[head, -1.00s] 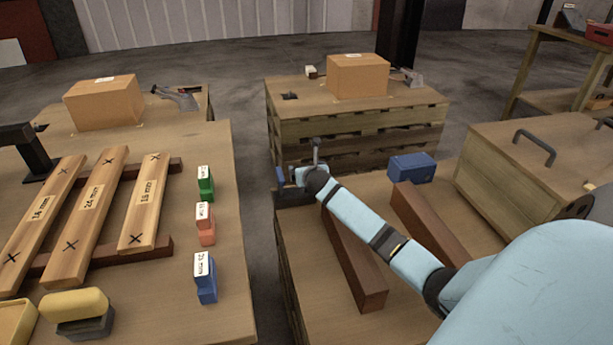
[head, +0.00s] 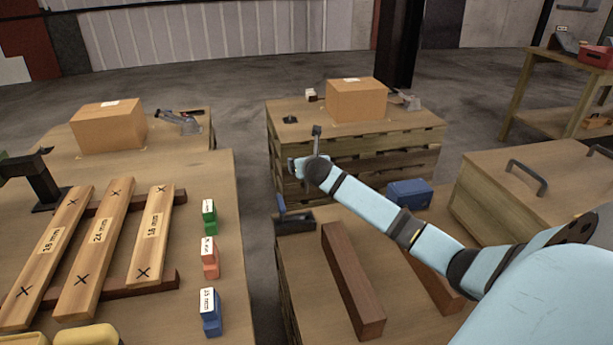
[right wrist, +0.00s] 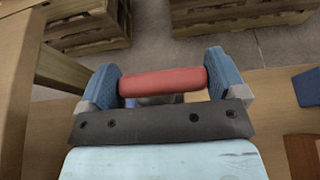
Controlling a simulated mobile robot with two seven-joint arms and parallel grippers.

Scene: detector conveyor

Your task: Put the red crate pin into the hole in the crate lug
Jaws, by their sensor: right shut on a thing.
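My right gripper (right wrist: 162,62) is shut on the red crate pin (right wrist: 163,83). The pin lies crosswise between the two blue finger pads in the right wrist view. In the head view my right gripper (head: 298,167) is at the end of the light blue arm, above a small dark tray and in front of the middle pallet stack. The pin cannot be made out there. A wooden crate (head: 480,200) with dark handles stands at the right, partly hidden by my arm. I cannot make out its lug or hole. My left gripper is not in view.
The dark tray (head: 296,222) sits at the near table's back left corner. A brown beam (head: 350,285) and a blue block (head: 410,193) lie on that table. The left table holds marked planks (head: 100,245) and several coloured blocks. A floor gap separates the tables.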

